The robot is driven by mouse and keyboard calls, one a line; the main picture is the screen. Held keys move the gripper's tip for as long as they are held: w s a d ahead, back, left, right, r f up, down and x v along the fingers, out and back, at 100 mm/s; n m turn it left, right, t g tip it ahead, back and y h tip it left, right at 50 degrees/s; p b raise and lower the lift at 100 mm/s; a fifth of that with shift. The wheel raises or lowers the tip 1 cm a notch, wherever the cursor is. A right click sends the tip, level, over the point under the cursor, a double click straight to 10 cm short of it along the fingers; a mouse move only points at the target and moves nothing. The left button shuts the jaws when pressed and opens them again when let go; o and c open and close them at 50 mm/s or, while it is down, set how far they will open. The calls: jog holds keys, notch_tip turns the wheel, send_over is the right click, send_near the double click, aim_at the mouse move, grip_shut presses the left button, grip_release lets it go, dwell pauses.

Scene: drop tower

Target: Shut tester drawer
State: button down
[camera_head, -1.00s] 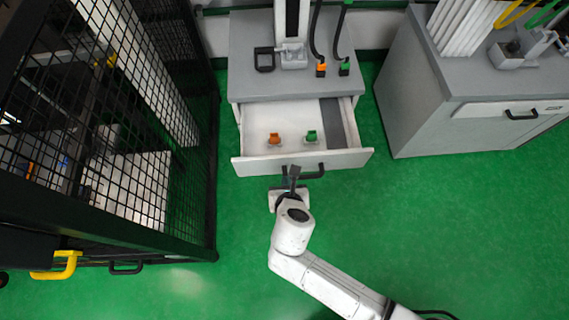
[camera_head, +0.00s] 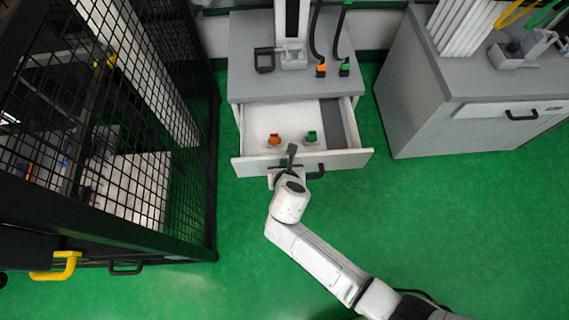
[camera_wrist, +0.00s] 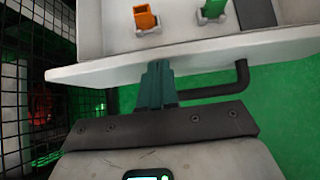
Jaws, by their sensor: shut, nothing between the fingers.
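The tester drawer (camera_head: 340,160) is pulled out of the grey cabinet (camera_head: 245,85) in the head view. An orange connector (camera_head: 274,139) and a green connector (camera_head: 311,136) sit inside it. Its dark handle (camera_head: 317,172) is on the front, partly hidden by my arm. My gripper (camera_head: 291,154) is shut and empty at the drawer front, left of the handle's middle. In the wrist view my gripper's fingers (camera_wrist: 157,72) point at the drawer's front edge (camera_wrist: 95,68), with the handle (camera_wrist: 225,88) to their right. I cannot tell whether they touch the front.
A black mesh cage (camera_head: 150,120) stands at the left. Another grey cabinet (camera_head: 410,110) with a closed drawer stands at the right. A tester column and hanging cables with orange and green plugs are above the drawer. Green floor (camera_head: 450,220) is clear at the front right.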

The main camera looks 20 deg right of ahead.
jog(key=w+d+b, duration=0.1)
jog(key=w+d, duration=0.1)
jog(key=w, duration=0.6)
jog(key=w+d+b, duration=0.1)
jog(key=w+d, duration=0.1)
jog(key=w, duration=0.6)
jog(key=shift+w+d+b, duration=0.3)
jog(key=shift+w, duration=0.05)
jog(key=shift+s+a, duration=0.1)
